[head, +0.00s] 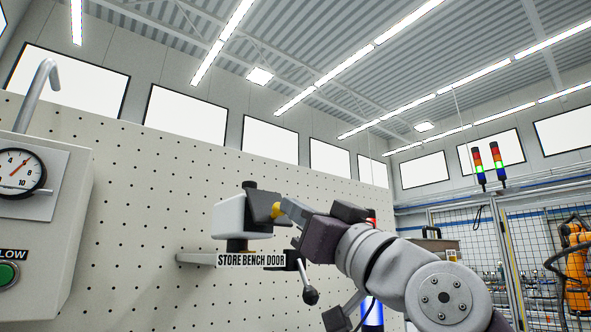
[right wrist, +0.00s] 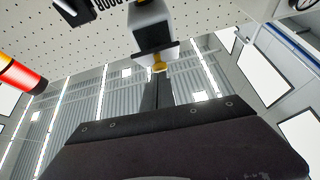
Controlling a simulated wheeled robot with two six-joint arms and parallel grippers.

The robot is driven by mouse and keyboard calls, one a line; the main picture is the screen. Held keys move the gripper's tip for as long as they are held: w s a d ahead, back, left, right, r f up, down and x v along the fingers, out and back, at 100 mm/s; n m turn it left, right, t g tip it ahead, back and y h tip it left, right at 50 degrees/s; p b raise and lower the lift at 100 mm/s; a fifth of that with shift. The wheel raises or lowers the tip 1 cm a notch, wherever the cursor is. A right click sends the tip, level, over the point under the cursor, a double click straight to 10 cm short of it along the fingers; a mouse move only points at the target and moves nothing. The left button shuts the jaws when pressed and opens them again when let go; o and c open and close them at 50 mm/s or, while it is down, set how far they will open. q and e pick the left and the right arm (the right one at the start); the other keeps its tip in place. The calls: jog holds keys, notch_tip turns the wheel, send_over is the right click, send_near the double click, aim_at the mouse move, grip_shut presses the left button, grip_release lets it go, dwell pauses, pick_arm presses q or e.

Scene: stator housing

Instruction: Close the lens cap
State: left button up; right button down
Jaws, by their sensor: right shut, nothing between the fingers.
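A light grey camera-like body (head: 229,217) stands on a bracket at the perforated panel. A dark flap (head: 260,206) with a yellow tab (head: 276,210) is at its right end; I take this as the lens cap. I cannot tell whether it sits fully against the body. My right gripper (head: 284,206) is shut and empty, its fingertips at or very near the yellow tab. In the right wrist view, the shut fingers (right wrist: 157,92) point at the yellow tab (right wrist: 159,67), below the dark flap (right wrist: 156,53) and grey body (right wrist: 150,22). Contact is unclear. My left gripper is out of view.
A sign reading "STORE BENCH DOOR" (head: 251,260) sits below the body. A grey box with a gauge (head: 20,172) and green button stands at the left. Fenced machinery is at the far right.

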aim_at(277, 225)
jog(key=f+b, duration=0.1)
jog(key=w+a+f+t+b, duration=0.1)
jog(key=b, duration=0.1)
jog(key=shift+w+f+y, duration=0.15)
jog(key=shift+f+y, duration=0.2)
jog(key=shift+y, duration=0.05)
jog(key=shift+w+a+f+b, duration=0.25)
jog(key=shift+w+f+b, duration=0.15)
jog(key=shift+f+b, duration=0.15)
jog(key=shift+w+a+f, duration=0.4)
jog(key=shift+w+a, duration=0.05)
jog(key=shift+w, duration=0.2)
jog(key=shift+s+b, duration=0.1)
jog(key=shift+b, duration=0.2)
